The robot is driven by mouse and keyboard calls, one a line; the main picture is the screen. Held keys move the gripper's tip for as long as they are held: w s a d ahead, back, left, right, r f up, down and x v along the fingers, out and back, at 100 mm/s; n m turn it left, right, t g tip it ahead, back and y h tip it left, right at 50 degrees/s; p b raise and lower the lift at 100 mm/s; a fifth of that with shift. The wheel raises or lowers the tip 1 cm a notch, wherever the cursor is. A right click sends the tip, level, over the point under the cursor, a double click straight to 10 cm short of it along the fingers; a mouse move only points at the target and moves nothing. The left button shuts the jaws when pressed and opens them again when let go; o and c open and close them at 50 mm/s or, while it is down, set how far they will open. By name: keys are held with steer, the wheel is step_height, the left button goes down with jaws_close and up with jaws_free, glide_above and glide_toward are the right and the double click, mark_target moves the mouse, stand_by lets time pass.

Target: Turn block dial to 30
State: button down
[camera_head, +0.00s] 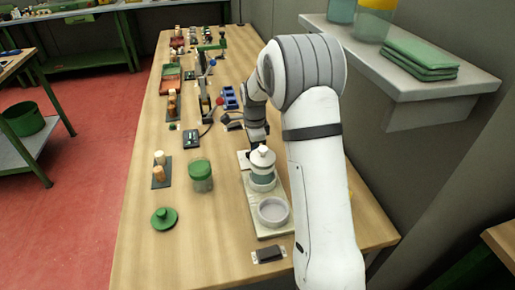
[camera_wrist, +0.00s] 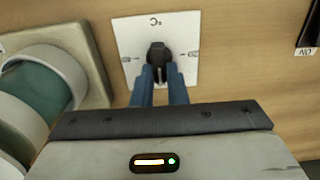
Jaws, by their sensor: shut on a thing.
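The dial is a black knob (camera_wrist: 157,52) on a white square plate (camera_wrist: 183,27) on the wood surface in the wrist view. The plate bears an upside-down "°C" and small marks to the left and right of the knob. My gripper (camera_wrist: 160,74) has its two blue fingers shut on the knob, one on each side. The fingers cover the knob's near part. I cannot read the dial's setting. In the head view my arm reaches down to the table, and the fingertips and dial are hidden.
A pale board (camera_head: 267,230) with a white-lidded teal jar (camera_head: 263,170) and an empty ring (camera_head: 273,211) stands close to my arm. A green-lidded jar (camera_head: 200,174) and a green lid (camera_head: 164,218) are to its left. A shelf (camera_head: 420,85) overhangs at right.

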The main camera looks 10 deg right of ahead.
steer(key=shift+r, duration=0.1)
steer(key=c, duration=1.4)
jaws_free()
steer(key=shift+c, duration=0.2)
step_height(320, 180, up, 8)
steer(key=shift+f, duration=0.15)
